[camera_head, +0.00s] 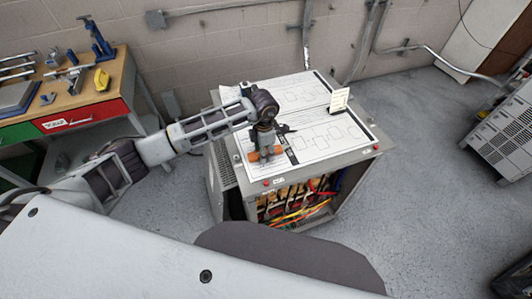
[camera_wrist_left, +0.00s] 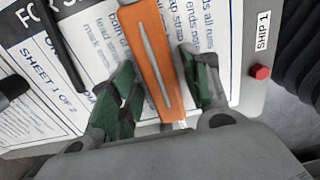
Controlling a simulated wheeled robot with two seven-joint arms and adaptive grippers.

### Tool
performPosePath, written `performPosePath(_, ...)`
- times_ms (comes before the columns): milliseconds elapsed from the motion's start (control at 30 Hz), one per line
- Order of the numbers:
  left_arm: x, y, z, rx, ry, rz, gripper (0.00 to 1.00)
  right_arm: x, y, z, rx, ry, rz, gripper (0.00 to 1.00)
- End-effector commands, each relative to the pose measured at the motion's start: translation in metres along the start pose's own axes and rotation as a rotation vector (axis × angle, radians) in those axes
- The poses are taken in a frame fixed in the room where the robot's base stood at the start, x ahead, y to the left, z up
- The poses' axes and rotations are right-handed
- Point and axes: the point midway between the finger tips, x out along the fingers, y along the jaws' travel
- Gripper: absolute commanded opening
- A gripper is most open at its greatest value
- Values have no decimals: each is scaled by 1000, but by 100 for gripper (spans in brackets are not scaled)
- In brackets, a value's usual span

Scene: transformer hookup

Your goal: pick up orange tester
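The orange tester (camera_head: 253,156) lies on a printed sheet on top of the grey transformer cabinet (camera_head: 345,155), near its front left corner. In the left wrist view the tester (camera_wrist_left: 150,50) is a long orange bar with a grey strip along its middle. My left gripper (camera_head: 265,150) reaches down over it. Its green-padded fingers (camera_wrist_left: 163,85) stand on either side of the tester, with narrow gaps showing, so it looks open around it. My right gripper is not in view.
A dark slim object (camera_wrist_left: 63,50) lies beside the tester on the sheets. A small upright card (camera_head: 339,100) stands at the cabinet's right back. Coloured wires (camera_head: 295,205) fill the open front.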

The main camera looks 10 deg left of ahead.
Motion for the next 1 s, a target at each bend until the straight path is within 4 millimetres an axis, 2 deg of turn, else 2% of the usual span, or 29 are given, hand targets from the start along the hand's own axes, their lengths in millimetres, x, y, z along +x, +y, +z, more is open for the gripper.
performPosePath(33, 0, 0, 0, 0, 0, 0, 36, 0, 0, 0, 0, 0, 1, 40)
performPosePath(267, 0, 0, 0, 0, 0, 0, 6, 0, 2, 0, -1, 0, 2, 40)
performPosePath(667, -6, 0, 0, 0, -1, 1, 6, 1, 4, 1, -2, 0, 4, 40)
performPosePath(833, -20, 1, 0, 0, -2, 3, 6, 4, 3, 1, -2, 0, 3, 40)
performPosePath(1000, -44, 2, 0, -1, -3, 4, 6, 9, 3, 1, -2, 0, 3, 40)
